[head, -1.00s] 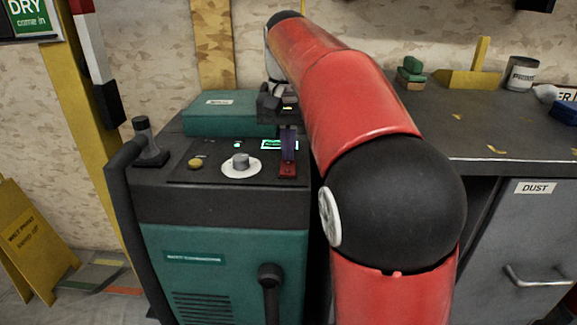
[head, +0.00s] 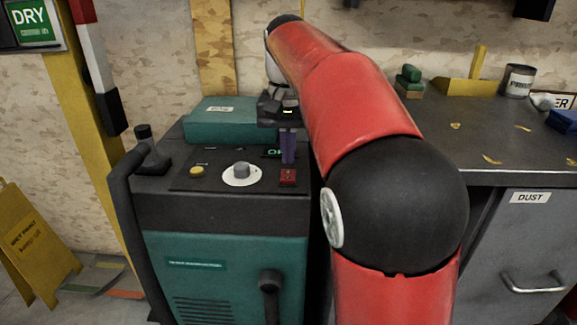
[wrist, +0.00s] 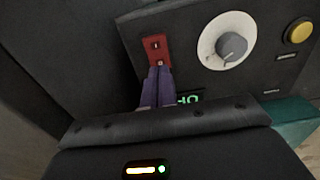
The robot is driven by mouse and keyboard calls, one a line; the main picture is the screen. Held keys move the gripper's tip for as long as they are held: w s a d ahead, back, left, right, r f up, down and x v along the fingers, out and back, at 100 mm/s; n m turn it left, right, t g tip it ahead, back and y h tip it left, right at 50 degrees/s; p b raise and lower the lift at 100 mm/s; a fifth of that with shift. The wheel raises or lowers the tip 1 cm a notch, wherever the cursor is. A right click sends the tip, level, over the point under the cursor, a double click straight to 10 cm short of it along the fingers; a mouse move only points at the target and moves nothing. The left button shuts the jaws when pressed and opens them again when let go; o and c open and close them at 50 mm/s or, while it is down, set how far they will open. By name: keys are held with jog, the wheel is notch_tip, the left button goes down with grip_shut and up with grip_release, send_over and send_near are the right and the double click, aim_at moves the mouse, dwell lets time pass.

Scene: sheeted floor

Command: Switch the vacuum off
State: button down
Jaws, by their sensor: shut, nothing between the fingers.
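The vacuum (head: 225,220) is a green and black machine with a dark control panel on its top. A red switch (head: 288,177) sits at the panel's right end; it also shows in the wrist view (wrist: 155,45). My gripper (head: 288,160) is shut and empty, its purple fingers pointing at the switch. In the wrist view the fingertips (wrist: 159,68) overlap the switch's near edge; I cannot tell if they touch it. A dark display (wrist: 188,98) with green letters is partly hidden behind the fingers.
A white-ringed grey dial (head: 241,172) and a yellow button (head: 197,171) share the panel. A black handle (head: 125,200) rises at the left. A grey workbench (head: 480,150) with small items stands right. A yellow floor sign (head: 35,240) stands far left.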

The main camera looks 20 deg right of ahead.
aim_at(288, 171)
jog(key=shift+r+p, duration=1.35)
jog(key=shift+r, duration=1.1)
